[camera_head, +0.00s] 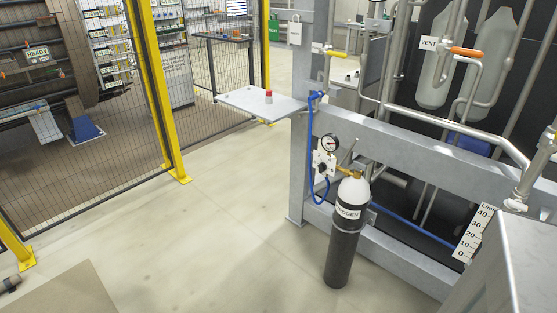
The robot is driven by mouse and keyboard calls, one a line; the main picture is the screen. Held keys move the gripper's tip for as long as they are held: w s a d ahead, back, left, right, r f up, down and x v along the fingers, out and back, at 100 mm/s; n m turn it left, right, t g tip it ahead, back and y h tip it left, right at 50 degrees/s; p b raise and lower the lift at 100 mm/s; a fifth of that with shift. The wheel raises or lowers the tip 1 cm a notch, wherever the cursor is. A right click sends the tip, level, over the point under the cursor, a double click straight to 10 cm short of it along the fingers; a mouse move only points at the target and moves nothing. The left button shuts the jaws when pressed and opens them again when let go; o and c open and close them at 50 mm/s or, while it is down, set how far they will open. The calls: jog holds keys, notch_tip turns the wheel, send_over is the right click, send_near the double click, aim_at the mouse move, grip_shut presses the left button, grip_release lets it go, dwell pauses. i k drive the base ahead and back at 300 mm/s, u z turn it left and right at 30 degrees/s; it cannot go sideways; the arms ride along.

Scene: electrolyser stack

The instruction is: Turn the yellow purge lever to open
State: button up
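A small yellow lever (337,54) sits on a valve at the upper middle, beside the grey upright post (310,70). It lies roughly level, its free end toward the right. A thin pipe runs up and down at the valve, and the lever appears to lie across it. A white tag (295,31) hangs on the left of the post; its lettering is too small to read. My gripper is not in view.
An orange lever (467,52) sits beside a VENT sign (428,43). A nitrogen cylinder (345,240) with a gauge stands before the frame. Yellow-posted mesh fencing (150,90) stands left. Central floor is clear.

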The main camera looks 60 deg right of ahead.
aim_at(322, 51)
jog(key=u, duration=1.15)
jog(key=k, duration=0.15)
jog(key=z, duration=3.15)
jog(key=k, duration=0.95)
jog(key=u, duration=0.2)
jog(key=i, duration=0.65)
jog(key=z, duration=0.05)
